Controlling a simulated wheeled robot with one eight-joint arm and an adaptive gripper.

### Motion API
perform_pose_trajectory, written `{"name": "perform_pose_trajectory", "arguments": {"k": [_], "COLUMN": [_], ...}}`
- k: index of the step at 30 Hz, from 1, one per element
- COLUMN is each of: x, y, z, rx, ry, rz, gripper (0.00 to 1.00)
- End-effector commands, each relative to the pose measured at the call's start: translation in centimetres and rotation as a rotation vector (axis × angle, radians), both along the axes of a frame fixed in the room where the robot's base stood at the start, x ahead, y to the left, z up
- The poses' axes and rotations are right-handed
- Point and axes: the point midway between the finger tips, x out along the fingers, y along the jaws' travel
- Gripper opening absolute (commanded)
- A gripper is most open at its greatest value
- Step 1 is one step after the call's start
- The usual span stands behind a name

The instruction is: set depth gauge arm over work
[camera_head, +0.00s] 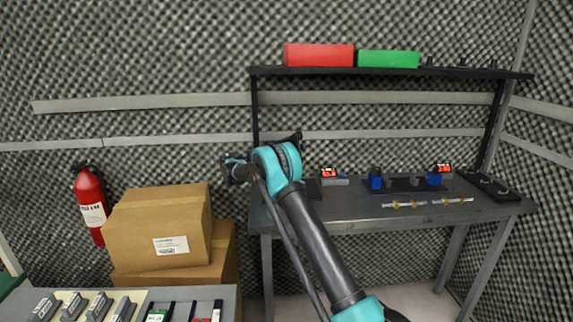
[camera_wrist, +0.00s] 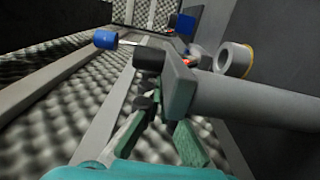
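In the wrist view, a grey block (camera_wrist: 180,88) on the end of a thick grey bar (camera_wrist: 245,102) is just beyond my gripper (camera_wrist: 160,115), with a dark round knob (camera_wrist: 149,60) at its left. This may be the gauge arm; I cannot be sure. My two green finger pads stand apart, with something dark between their tips. Whether they grip it cannot be told. In the head view my gripper (camera_head: 236,171) is at the bench's left end, partly hidden by my arm. A device with a red display (camera_head: 328,173) sits on the bench right of my wrist.
The dark bench (camera_head: 350,216) also holds blue blocks (camera_head: 375,179) on a black plate (camera_head: 404,185), brass-and-grey rods (camera_head: 403,205) and a second red-display device (camera_head: 443,168). A shelf (camera_head: 400,72) with red and green boxes is above. Cartons (camera_head: 155,229) stand left.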

Motion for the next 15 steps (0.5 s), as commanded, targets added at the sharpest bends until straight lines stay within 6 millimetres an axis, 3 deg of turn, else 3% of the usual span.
{"name": "perform_pose_trajectory", "arguments": {"k": [11, 15], "x": [0.0, 0.0], "y": [0.0, 0.0], "z": [0.2, 1.5], "rx": [-0.001, -0.001], "ry": [0.0, 0.0], "rz": [0.0, 0.001], "gripper": [0.0, 0.0]}}
